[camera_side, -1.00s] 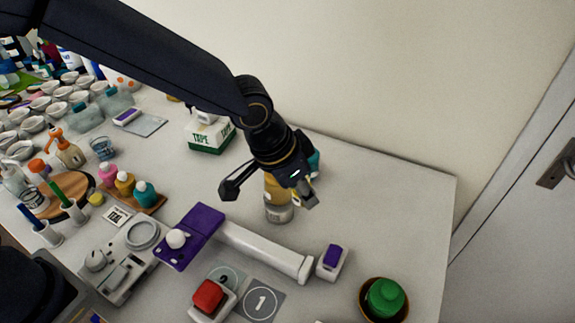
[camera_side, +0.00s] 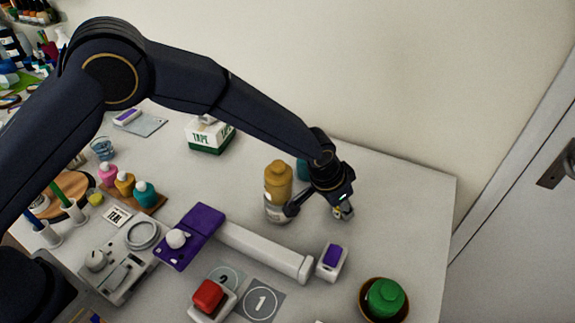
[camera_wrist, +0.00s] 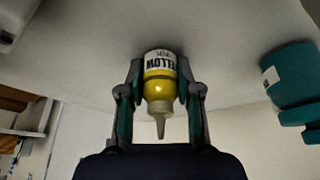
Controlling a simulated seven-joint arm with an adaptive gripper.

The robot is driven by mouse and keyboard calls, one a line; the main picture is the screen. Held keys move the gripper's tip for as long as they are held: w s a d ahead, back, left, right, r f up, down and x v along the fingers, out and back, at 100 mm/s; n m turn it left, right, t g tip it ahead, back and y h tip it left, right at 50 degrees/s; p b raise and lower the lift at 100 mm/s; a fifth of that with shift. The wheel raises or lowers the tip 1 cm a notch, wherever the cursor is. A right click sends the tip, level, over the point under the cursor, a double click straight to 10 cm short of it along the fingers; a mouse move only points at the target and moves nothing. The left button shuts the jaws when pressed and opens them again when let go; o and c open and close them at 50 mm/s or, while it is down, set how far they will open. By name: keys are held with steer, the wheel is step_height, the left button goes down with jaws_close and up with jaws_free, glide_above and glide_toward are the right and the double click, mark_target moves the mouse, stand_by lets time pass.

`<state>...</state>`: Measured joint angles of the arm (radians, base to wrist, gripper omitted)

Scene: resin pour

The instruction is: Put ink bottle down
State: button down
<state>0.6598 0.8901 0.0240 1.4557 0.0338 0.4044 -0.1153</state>
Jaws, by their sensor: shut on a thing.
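My gripper (camera_side: 341,208) is shut on a small ink bottle with yellow ink and a white label with dark letters. In the wrist view the ink bottle (camera_wrist: 160,80) sits between the two fingers (camera_wrist: 161,95), its pale nozzle pointing toward the camera. In the side view the fingers hide most of it, low over the right part of the table. I cannot tell whether its base touches the table.
A white block with a purple top (camera_side: 332,260) and a green-lidded bowl (camera_side: 384,298) are in front. The table to the right is clear.

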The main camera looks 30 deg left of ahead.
steer(key=shift+f, duration=0.1)
steer(key=c, duration=0.8)
jaws_free()
